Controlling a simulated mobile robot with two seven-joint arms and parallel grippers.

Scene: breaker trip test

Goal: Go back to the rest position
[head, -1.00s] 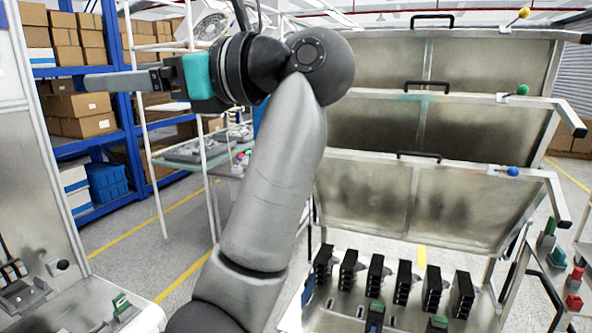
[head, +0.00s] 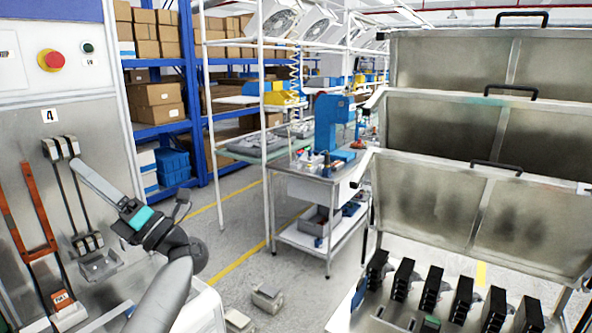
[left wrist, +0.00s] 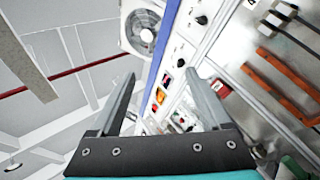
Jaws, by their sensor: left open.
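My left gripper (head: 77,167) is in front of the grey panel at the left in the head view, and its arm comes up from the bottom. Its fingers point up and left across the panel, next to a pair of black levers (head: 66,190). In the left wrist view the fingers (left wrist: 160,76) are spread apart with nothing between them, so the gripper is open. I cannot tell from the head view how far the fingertips are from the levers. My right gripper is not in view.
The panel has a red button (head: 51,60) and orange handles (head: 38,205). At the right, raised metal covers (head: 450,135) stand over a row of black breakers (head: 432,290). A metal cart (head: 320,195) stands behind. Open floor (head: 240,240) lies between.

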